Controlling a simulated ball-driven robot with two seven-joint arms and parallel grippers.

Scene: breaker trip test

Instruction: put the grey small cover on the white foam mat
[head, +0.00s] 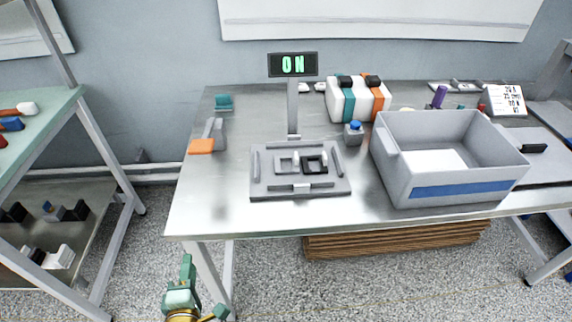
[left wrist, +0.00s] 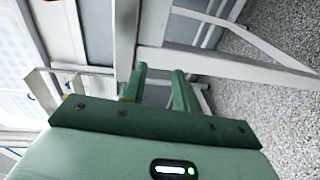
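A small grey square frame (head: 287,164), which may be the grey small cover, sits on the grey fixture plate (head: 300,188) beside a black square frame (head: 314,162). A flat white patch (head: 436,161), which looks like the white foam mat, lies inside the grey bin (head: 455,190) at the right of the table. My left gripper (head: 202,287) is low in front of the table's near left edge, well away from both. In the left wrist view its two green fingers (left wrist: 159,78) stand apart with nothing between them. My right gripper is not in view.
White and orange boxes (head: 357,100) and a blue-capped bottle (head: 353,133) stand behind. An orange-ended grey tool (head: 207,139) lies at left. A shelf (head: 45,130) stands further left. The front left tabletop is clear.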

